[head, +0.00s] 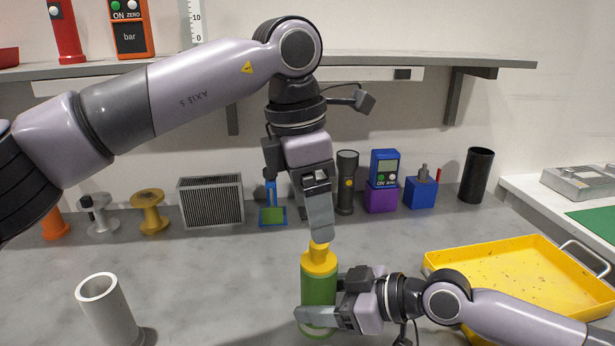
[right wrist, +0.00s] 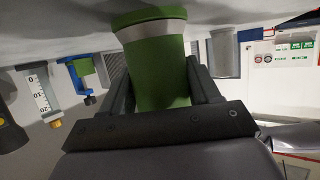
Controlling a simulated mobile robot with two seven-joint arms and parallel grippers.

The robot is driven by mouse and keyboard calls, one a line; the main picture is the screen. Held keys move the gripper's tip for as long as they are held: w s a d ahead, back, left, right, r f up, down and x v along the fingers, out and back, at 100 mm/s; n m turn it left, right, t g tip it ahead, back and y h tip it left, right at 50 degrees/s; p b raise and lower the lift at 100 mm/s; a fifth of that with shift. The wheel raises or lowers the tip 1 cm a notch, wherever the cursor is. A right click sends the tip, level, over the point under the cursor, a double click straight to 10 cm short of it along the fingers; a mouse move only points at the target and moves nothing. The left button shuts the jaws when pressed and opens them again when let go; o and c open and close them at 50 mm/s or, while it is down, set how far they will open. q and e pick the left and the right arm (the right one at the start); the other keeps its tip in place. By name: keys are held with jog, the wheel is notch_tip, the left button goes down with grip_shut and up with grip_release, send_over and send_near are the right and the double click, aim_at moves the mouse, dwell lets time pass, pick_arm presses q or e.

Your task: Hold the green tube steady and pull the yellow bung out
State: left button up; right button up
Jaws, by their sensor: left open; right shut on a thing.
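The green tube (head: 318,289) stands upright on the grey bench, low in the middle of the head view. The yellow bung (head: 319,263) sits in its top, with a narrower knob pointing up. My right gripper (head: 322,312) is shut on the tube's lower part from the right. The right wrist view shows the green tube (right wrist: 158,72) between the two dark fingers. My left gripper (head: 320,232) points down from above, open, with its fingers at the bung's knob. The fingers partly hide the knob, and I cannot tell whether they touch it.
A white-grey pipe (head: 107,311) stands at the front left. A yellow tray (head: 520,250) lies at the right. A shelf (head: 420,61) runs above.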

aim_at(319, 247)
pick_arm(q)
jog(key=f, duration=0.5)
jog(key=d+f, duration=0.1)
jog(key=f, duration=0.1)
jog(key=shift+w+f, duration=0.15)
jog(key=shift+f, duration=0.15)
jog(key=c, duration=1.2)
jog(key=shift+w, duration=0.1)
jog(key=shift+r, duration=0.15)
pick_arm(e)
jog(key=shift+s, duration=0.1)
pick_arm(q)
jog(key=shift+w+r, duration=0.1)
jog(key=shift+r, duration=0.45)
jog(key=shift+s+r, duration=0.15)
jog(key=shift+r, duration=1.4)
jog(key=shift+s+r, duration=0.1)
jog(key=shift+r, duration=1.45)
jog(key=shift+c, duration=0.2)
